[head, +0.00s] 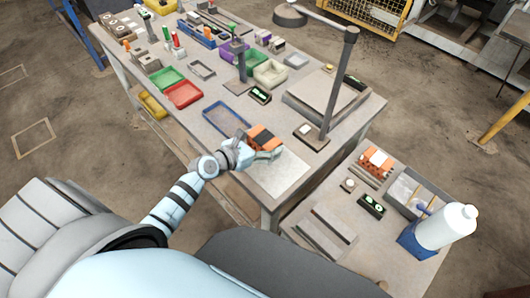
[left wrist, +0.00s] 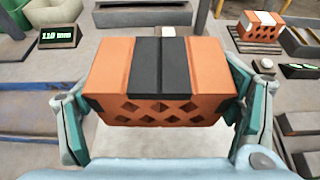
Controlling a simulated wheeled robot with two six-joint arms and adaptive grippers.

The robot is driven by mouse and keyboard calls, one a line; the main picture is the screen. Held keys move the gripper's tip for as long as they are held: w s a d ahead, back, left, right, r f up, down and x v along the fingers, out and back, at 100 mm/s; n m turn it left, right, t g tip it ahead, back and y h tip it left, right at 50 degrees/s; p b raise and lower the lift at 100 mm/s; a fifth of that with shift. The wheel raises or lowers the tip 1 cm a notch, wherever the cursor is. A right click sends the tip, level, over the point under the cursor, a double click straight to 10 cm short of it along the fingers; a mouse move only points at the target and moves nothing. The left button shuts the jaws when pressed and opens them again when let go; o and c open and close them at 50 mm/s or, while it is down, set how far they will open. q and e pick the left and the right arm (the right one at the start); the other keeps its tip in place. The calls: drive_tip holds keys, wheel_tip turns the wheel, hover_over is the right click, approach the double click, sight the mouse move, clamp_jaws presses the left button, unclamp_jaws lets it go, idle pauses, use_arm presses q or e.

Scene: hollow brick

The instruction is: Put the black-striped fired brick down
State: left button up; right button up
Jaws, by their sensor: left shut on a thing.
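The black-striped fired brick (head: 264,137) is orange with a wide black band across its middle. It also shows large in the left wrist view (left wrist: 110,75), with diamond-shaped holes in its near face. My left gripper (head: 262,148) is shut on this brick, with a teal finger at each end of it in the left wrist view (left wrist: 160,108). The brick is over or on a pale plate (head: 282,174) near the table's front edge; whether it touches the plate I cannot tell. My right gripper is not in view.
A blue tray (head: 226,118) lies left of the brick. A post on a base (head: 312,137) stands to its right. A lower side table (head: 335,215) at right holds another orange brick with a white band (head: 376,162) and a white bottle (head: 447,226).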

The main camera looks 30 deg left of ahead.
use_arm(q)
drive_tip(key=f+b, duration=0.1)
drive_tip(key=f, duration=0.1)
drive_tip(key=w+f+b, duration=0.1)
drive_tip(key=f, duration=0.2)
drive_tip(key=w+f+b, duration=0.1)
drive_tip(key=f+b, duration=0.1)
drive_tip(key=shift+f, duration=0.3)
drive_tip(key=shift+c, duration=0.6)
drive_tip(key=shift+s+r, duration=0.4)
drive_tip(key=shift+f, duration=0.25)
drive_tip(key=o, duration=1.4)
drive_tip(key=shift+c, duration=0.2)
drive_tip(key=shift+o, duration=0.5)
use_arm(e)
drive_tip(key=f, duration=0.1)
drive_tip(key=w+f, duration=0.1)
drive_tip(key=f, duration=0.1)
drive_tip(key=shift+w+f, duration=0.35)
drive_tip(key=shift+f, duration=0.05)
